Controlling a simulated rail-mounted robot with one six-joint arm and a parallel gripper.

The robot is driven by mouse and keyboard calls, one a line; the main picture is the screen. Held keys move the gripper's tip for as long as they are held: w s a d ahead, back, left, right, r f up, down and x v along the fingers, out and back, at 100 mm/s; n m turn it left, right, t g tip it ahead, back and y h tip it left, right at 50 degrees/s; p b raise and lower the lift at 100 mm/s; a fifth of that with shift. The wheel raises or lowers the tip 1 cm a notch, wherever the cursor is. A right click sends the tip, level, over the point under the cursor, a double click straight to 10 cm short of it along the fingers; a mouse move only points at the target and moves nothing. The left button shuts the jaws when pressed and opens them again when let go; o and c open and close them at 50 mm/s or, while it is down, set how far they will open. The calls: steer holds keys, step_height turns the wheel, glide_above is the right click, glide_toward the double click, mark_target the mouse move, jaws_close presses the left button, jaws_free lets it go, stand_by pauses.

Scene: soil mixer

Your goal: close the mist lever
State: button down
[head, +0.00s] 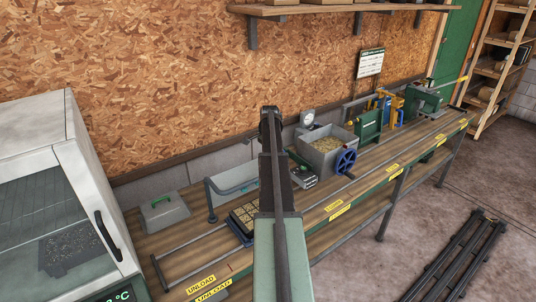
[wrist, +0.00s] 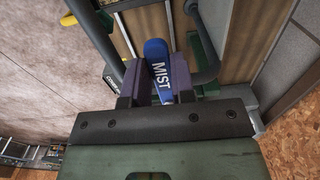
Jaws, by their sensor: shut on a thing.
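The mist lever (wrist: 155,50) is a blue handle with the white word MIST, seen in the wrist view. It lies between the two dark fingers of my gripper (wrist: 156,82), which is shut on it. A grey pipe (wrist: 97,35) runs beside it on the left. In the head view my own arm covers the middle of the bench, and I cannot make out the lever or the fingers there.
The long wooden bench (head: 185,245) carries a grey mixer box (head: 326,153) with a blue wheel (head: 345,162), a tray of soil blocks (head: 244,216) and a green-handled lid (head: 164,211). A glass-fronted cabinet (head: 62,170) stands at left. Black rails (head: 455,262) lie on the floor.

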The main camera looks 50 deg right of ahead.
steer(key=c, duration=1)
jaws_free()
steer(key=shift+o, duration=0.2)
steer(key=shift+r, duration=0.1)
step_height(320, 180, up, 11)
steer(key=p, duration=1)
steer(key=shift+f+p, duration=0.2)
steer(key=shift+p, duration=0.2)
